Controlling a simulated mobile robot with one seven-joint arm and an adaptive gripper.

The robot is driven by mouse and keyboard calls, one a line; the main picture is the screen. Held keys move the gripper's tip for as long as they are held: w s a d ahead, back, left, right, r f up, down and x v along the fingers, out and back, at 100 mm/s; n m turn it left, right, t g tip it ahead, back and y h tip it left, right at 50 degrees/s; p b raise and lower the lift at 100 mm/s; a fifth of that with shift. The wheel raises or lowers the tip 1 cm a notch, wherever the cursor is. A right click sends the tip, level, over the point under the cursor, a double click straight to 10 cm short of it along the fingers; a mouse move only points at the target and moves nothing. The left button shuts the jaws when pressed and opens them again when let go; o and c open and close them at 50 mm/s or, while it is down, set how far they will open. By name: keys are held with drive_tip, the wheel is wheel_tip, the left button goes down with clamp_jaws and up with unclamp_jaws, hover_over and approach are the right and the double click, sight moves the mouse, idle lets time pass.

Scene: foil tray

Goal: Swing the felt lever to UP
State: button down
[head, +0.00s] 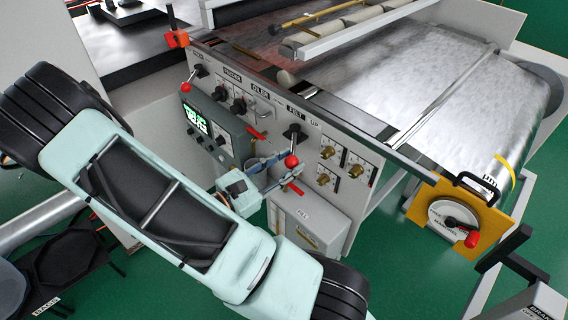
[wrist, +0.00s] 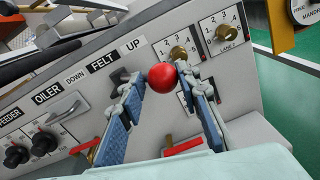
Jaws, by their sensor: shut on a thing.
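The felt lever's red ball knob (head: 291,161) stands out from the panel below the FELT label. Its dark pivot (head: 294,131) sits just above it. In the wrist view the red ball (wrist: 162,78) is between the two fingertips of my gripper (wrist: 160,84), which is shut on it. The lever's pivot (wrist: 121,78) shows behind the left finger, and the shaft is mostly hidden. The DOWN label (wrist: 75,77) lies left of FELT and the UP label (wrist: 133,44) lies right. In the head view my gripper (head: 284,168) reaches the ball from the lower left.
Brass numbered knobs (wrist: 178,53) sit right of the lever. Red-handled valves, one a red handle (wrist: 183,146), are close below the fingers. Black OILER and FEEDER knobs (wrist: 43,143) are at left. A grey box (head: 312,222) juts out below the panel.

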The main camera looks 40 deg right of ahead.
drive_tip(key=shift+s+d+r, duration=0.25)
drive_tip(key=shift+s+d, duration=0.25)
drive_tip(key=c, duration=1.8)
unclamp_jaws()
drive_tip(key=shift+o, duration=1)
drive_tip(key=shift+d+f+g, duration=0.1)
drive_tip(key=shift+d+g, duration=0.2)
drive_tip(key=shift+a, duration=0.1)
drive_tip(key=a, duration=1.2)
drive_tip(key=shift+a, duration=0.2)
drive_tip(key=shift+f, duration=0.1)
drive_tip(key=shift+s, duration=0.1)
